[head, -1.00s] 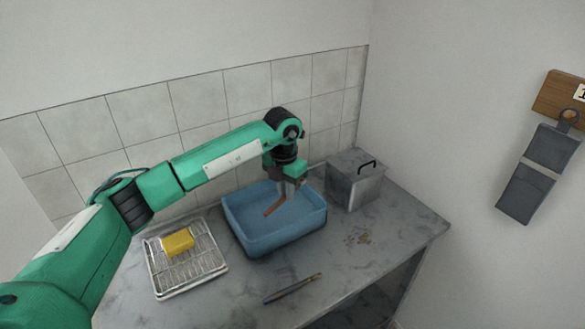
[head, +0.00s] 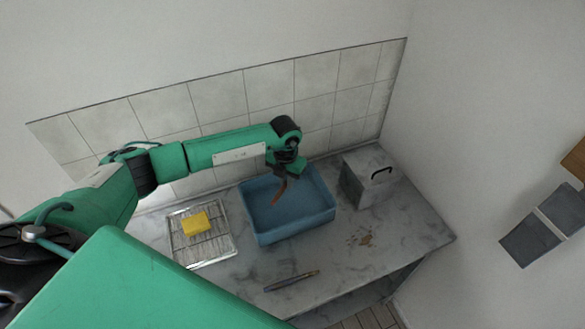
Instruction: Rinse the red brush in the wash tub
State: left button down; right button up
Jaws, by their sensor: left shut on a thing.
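The blue wash tub (head: 290,232) stands on the counter below the tiled wall. The gripper's fingers are small and partly hidden by the wrist. I cannot tell whether the brush's lower end touches anything in the tub. My right gripper is out of view.
A wire rack tray (head: 205,251) with a yellow sponge (head: 194,223) is left of the tub. A lidded grey box (head: 368,180) is to its right. A slim dark tool (head: 291,281) lies in front. Brown crumbs (head: 364,239) lie near the right edge.

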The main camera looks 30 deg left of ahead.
aim_at(286, 186)
pick_arm(q)
jog(key=shift+f+b, duration=3.45)
jog(key=shift+f, duration=2.15)
jog(key=shift+r, duration=0.1)
jog(key=shift+a+r+p, duration=0.1)
jog(key=shift+r+p, duration=2.4)
jog(key=shift+r, duration=1.4)
jog(key=shift+r+p, duration=0.6)
jog(key=shift+r, duration=0.55)
jog(key=shift+s+r+p, duration=0.1)
jog(key=shift+r+p, duration=0.9)
jog(key=shift+r, duration=1)
